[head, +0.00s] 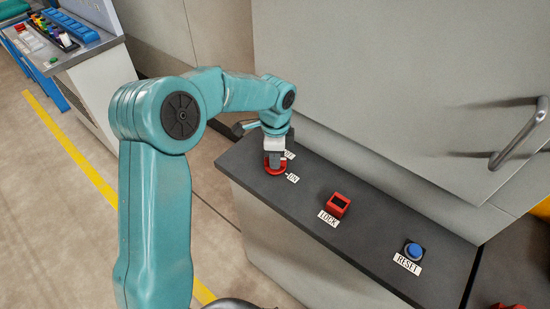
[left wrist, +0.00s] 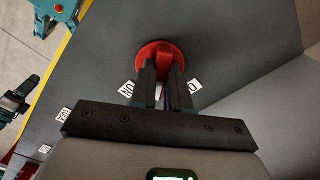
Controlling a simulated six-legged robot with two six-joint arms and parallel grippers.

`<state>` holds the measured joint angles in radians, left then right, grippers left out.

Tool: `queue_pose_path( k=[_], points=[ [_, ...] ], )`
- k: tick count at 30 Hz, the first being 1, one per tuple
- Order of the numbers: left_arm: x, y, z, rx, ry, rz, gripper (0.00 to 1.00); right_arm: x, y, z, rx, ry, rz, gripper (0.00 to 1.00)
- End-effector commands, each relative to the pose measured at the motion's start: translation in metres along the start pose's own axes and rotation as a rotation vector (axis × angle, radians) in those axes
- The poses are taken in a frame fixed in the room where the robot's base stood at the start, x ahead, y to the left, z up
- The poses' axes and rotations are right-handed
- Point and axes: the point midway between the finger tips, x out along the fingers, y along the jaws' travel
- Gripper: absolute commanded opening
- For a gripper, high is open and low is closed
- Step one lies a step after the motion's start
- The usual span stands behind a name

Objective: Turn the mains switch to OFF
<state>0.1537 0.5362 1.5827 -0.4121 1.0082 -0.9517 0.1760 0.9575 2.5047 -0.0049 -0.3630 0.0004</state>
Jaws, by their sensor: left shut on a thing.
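The mains switch is a round red knob (head: 275,167) on the dark panel top, and it also shows in the left wrist view (left wrist: 174,52). A white ON label (head: 293,178) and a partly hidden OFF label (head: 288,155) sit beside it. My left gripper (head: 274,157) points down onto the knob. In the left wrist view, its two dark fingers (left wrist: 163,75) are shut on the raised grip of the knob. The exact angle of the grip is hard to tell between the fingers.
Along the panel (head: 375,232) stand a red lock block (head: 337,205) with a LOCK label and a blue reset button (head: 413,250) with a RESET label. A grey cabinet wall rises behind, with a metal handle (head: 520,135) sticking out at the right.

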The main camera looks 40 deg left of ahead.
Motion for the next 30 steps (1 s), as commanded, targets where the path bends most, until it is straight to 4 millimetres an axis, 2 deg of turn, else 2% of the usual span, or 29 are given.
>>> queue_pose_path(
  k=[18,30],
  points=[
    [-0.001,-0.001,-0.001,-0.578,0.004,-0.004,0.00,0.016,0.006,0.000,0.000,0.000,0.000,0.43],
    [-0.002,-0.001,-0.001,-0.854,0.006,-0.004,0.00,0.022,0.008,0.000,0.000,0.000,0.000,0.43]
  ],
)
